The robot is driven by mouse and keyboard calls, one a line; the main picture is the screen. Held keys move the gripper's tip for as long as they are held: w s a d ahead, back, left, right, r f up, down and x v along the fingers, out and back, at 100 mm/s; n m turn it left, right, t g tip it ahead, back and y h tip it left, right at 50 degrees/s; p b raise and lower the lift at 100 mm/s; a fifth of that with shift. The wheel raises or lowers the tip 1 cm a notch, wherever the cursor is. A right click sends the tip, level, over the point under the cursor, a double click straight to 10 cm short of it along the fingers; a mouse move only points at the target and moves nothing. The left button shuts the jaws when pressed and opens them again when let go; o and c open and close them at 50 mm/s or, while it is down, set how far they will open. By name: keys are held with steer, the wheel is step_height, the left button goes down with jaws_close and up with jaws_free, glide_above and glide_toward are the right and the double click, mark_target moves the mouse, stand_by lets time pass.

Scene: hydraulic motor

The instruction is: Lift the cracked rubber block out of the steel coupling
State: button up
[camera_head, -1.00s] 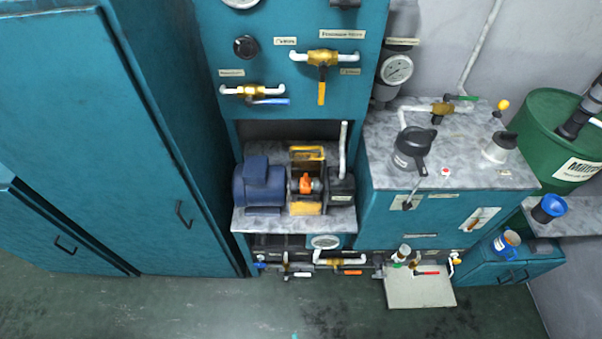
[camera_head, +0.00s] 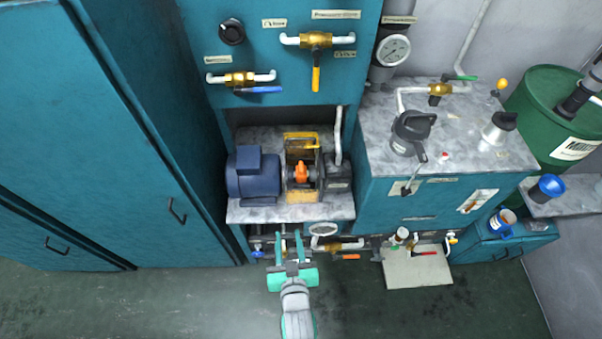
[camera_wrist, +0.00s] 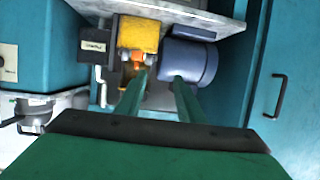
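The orange rubber block (camera_head: 301,172) sits in the steel coupling (camera_head: 312,175), between the blue motor (camera_head: 252,176) and a dark pump (camera_head: 337,178). Any crack is too small to see. In the wrist view the orange block (camera_wrist: 137,62) shows partly, below the yellow guard (camera_wrist: 138,33) and beside the left fingertip. My gripper (camera_head: 289,236) is in front of the marble shelf's front edge, apart from the coupling. Its two green fingers are spread with a gap and nothing between them; the wrist view also shows the open gripper (camera_wrist: 162,77).
A yellow-edged guard (camera_head: 302,137) stands around the coupling. A white pipe (camera_head: 339,135) rises beside the pump. Valves and pipes (camera_head: 340,245) run below the shelf (camera_head: 250,215). A marble-topped cabinet (camera_head: 440,200) stands on the right, and a tall teal cabinet (camera_head: 120,150) on the left.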

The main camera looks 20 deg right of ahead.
steer(key=m+g+h, duration=0.1)
glide_toward(301, 167)
steer(key=x, duration=0.3)
steer(key=shift+a+r, duration=0.1)
steer(key=shift+r, duration=0.1)
steer(key=shift+x, duration=2.9)
steer(key=shift+s+f, duration=0.1)
steer(key=shift+f, duration=0.1)
jaws_close()
